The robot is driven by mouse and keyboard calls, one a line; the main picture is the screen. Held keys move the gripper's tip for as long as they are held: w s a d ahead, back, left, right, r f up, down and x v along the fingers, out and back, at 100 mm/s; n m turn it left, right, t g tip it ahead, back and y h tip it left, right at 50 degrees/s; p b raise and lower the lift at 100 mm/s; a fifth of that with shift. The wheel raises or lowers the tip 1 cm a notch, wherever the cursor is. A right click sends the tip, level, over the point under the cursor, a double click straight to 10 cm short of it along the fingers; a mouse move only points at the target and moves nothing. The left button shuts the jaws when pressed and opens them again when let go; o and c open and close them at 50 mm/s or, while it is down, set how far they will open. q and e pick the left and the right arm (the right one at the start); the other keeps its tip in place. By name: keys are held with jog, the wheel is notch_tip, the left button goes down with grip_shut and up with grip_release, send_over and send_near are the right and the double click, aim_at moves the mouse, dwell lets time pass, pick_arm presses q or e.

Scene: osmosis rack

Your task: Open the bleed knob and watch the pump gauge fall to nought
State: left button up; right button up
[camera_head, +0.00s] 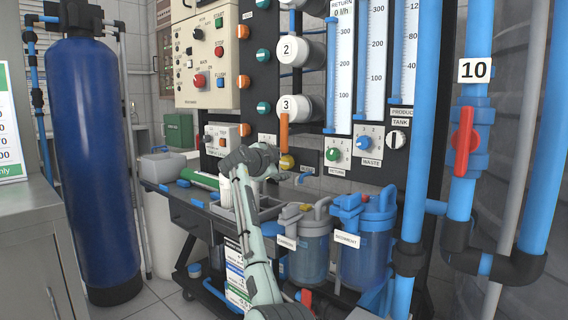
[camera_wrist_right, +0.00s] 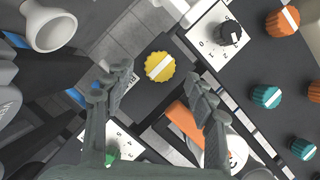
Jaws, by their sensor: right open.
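A yellow round knob with a pale bar across it (camera_wrist_right: 159,66) sits on the dark panel, likely the bleed knob; its label is partly hidden. In the head view the yellow knob (camera_head: 287,162) shows just right of my right gripper (camera_head: 254,160). In the wrist view my right gripper (camera_wrist_right: 160,82) has its two fingers spread, with the knob between and slightly beyond the tips. It is open and holds nothing; I cannot tell whether it touches the knob. I cannot pick out the pump gauge. My left gripper is not in view.
An orange handle (camera_head: 284,132) hangs just above the yellow knob. A green knob (camera_head: 333,154) and a blue knob (camera_head: 364,143) are to the right. A tall blue tank (camera_head: 92,165) stands left.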

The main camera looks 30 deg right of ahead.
aim_at(285, 162)
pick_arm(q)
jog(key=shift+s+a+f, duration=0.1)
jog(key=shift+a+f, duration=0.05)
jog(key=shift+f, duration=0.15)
pick_arm(e)
jog(key=shift+x, duration=1.6)
jog(key=shift+c, duration=0.5)
